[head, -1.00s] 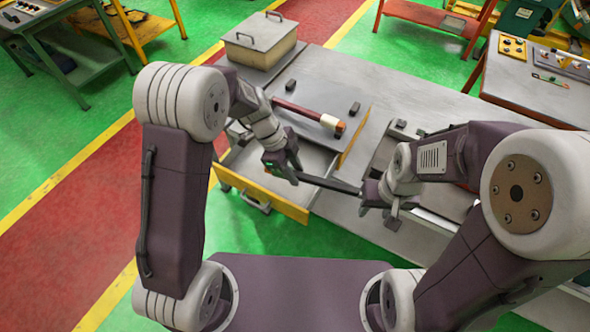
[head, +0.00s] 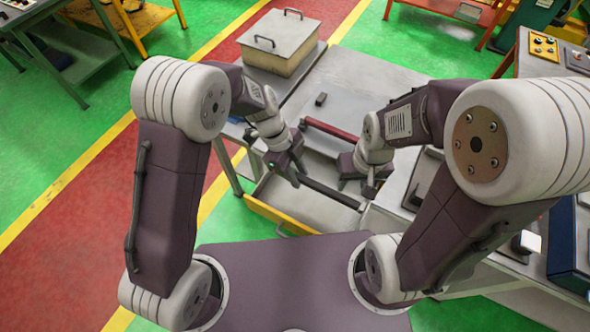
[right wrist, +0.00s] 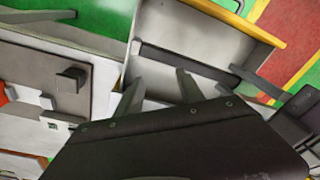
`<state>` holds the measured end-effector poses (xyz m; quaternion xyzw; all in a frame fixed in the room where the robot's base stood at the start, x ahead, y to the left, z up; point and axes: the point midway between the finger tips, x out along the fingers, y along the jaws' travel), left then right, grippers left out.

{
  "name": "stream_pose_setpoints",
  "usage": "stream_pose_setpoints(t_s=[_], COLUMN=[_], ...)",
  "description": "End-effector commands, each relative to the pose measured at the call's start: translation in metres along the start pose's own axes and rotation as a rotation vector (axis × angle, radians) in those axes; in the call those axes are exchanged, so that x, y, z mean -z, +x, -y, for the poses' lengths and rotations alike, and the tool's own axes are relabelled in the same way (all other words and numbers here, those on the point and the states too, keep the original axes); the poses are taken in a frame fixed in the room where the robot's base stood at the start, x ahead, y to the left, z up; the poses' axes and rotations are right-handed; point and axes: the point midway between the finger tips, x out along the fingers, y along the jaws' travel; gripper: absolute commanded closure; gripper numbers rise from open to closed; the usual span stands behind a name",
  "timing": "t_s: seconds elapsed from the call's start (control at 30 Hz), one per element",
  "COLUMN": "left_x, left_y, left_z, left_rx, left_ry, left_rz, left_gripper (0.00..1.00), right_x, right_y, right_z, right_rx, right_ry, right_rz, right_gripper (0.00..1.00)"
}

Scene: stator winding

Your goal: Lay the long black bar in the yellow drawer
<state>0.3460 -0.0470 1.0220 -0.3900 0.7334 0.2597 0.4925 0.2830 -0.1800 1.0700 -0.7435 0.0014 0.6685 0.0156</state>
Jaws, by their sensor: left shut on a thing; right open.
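The long black bar (head: 328,193) is held near one end by my left gripper (head: 296,178), which is shut on it. The bar spans the open yellow drawer (head: 262,209), and its free end points right. In the right wrist view the bar (right wrist: 190,63) lies across the drawer's grey inside, with the drawer's yellow front edge (right wrist: 235,20) beyond it. I cannot tell whether it touches the drawer floor. My right gripper (head: 369,188) is open and empty near the drawer's right side. Its fingers (right wrist: 158,88) are apart from the bar.
A lidded box with handles (head: 280,42) stands on the bench's far left. A small black block (head: 321,99) and a dark red rod (head: 330,130) lie on the bench behind the drawer. My right arm hides part of the bench.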

Motion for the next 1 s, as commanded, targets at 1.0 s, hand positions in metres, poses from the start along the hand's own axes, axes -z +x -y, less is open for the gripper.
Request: stream_pose_setpoints(t_s=[1.0], left_x=[-0.035], left_y=[0.084], left_z=[0.000], left_rx=[0.000], left_ry=[-0.002], left_rz=[-0.001], left_gripper=[1.00], right_x=[-0.005], right_y=[0.048], right_z=[-0.001], right_rx=[0.000], right_ry=[0.000], right_rz=[0.000], right_gripper=[0.55])
